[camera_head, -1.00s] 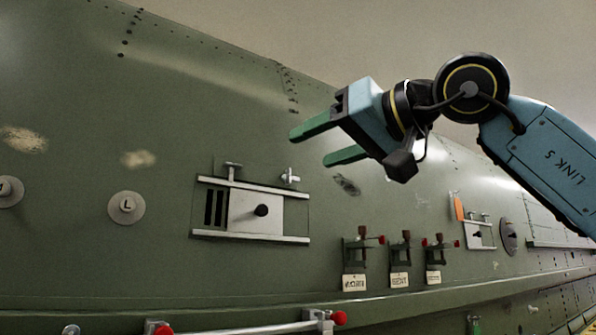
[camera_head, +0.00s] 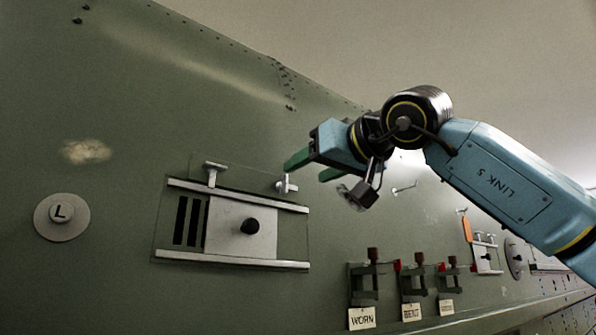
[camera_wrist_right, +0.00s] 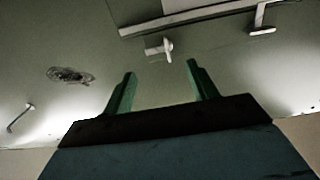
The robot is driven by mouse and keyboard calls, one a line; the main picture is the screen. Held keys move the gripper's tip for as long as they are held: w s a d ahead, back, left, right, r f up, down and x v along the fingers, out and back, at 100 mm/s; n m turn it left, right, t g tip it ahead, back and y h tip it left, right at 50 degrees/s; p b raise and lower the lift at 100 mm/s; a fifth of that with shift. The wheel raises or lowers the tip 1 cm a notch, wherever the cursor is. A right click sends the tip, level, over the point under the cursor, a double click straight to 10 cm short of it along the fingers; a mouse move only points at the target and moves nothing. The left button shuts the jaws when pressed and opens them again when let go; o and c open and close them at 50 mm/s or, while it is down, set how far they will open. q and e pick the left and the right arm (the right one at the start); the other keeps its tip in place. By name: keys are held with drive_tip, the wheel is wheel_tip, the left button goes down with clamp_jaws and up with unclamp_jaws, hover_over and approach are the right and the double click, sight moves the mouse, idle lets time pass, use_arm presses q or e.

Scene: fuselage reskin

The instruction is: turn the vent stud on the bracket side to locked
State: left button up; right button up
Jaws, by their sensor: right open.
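The vent is a grey sliding plate (camera_head: 225,230) with a black knob (camera_head: 250,227), dark slots at its left and two rails. Two pale studs sit by its upper rail. The stud on the bracket side (camera_head: 287,184) is the right one, its small crossbar roughly upright; it also shows in the right wrist view (camera_wrist_right: 160,48). My right gripper (camera_head: 304,171) has green fingers, open and empty, close to the bracket-side stud, which lies ahead between the fingertips in the wrist view (camera_wrist_right: 161,69). My left gripper is out of view.
Several dark clamps hang to the lower right, with tags reading WORN (camera_head: 361,318) and BENT (camera_head: 411,311). A round L disc (camera_head: 62,216) is at the left. A smaller vent with an orange tag (camera_head: 467,229) is farther right. The green skin around the stud is mostly clear.

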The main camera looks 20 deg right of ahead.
sight(290, 186)
drive_tip(key=x, duration=0.4)
drive_tip(key=shift+w+p, duration=0.15)
drive_tip(key=shift+p, duration=0.25)
drive_tip(key=shift+w+a, duration=0.1)
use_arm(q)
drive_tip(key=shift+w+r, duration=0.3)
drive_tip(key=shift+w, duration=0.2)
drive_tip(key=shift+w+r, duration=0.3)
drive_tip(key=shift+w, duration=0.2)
use_arm(e)
drive_tip(key=c, duration=1)
